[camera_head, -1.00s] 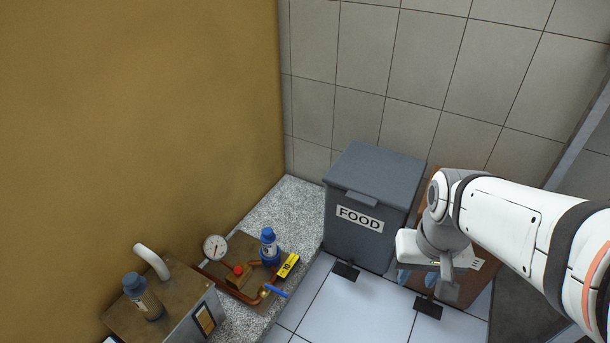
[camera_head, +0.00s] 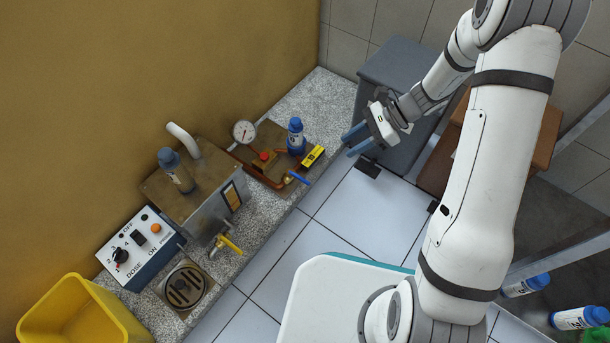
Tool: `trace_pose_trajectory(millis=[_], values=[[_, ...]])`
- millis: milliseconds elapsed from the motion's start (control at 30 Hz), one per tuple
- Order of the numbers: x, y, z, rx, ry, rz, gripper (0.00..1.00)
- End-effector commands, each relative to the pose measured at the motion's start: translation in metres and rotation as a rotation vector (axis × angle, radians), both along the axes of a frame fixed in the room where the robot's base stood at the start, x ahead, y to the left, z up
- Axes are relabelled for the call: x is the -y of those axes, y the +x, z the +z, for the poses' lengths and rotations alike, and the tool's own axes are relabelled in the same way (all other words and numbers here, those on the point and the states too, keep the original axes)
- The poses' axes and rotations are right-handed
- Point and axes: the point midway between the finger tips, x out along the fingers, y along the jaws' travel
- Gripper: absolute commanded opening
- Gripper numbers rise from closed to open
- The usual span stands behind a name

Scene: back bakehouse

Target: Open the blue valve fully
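The blue valve lever (camera_head: 299,179) sits at the front end of a copper pipe, near the counter's front edge. It points outward to the right and slightly down. My gripper (camera_head: 349,141) is to the right of the valve and above the floor side of the counter. Its two blue-grey fingers are apart and point left toward the counter, with nothing between them. It is not touching the lever. A brass-coloured valve body shows at the lever's left end.
A metal box (camera_head: 207,204) with a yellow-handled tap (camera_head: 230,244) is left. A grey bin (camera_head: 392,68) stands behind my gripper.

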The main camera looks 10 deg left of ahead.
Motion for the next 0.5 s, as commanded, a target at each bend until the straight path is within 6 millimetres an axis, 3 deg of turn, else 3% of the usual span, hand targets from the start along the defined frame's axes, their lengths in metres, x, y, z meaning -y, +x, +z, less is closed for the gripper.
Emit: trace_pose_trajectory(millis=[33,267,500], values=[[-0.008,0.006,-0.020,-0.070,0.018,-0.057,0.35],[-0.039,0.034,-0.104,-0.375,0.101,-0.340,0.35],[-0.060,0.042,-0.204,-0.687,0.172,-0.627,0.35]])
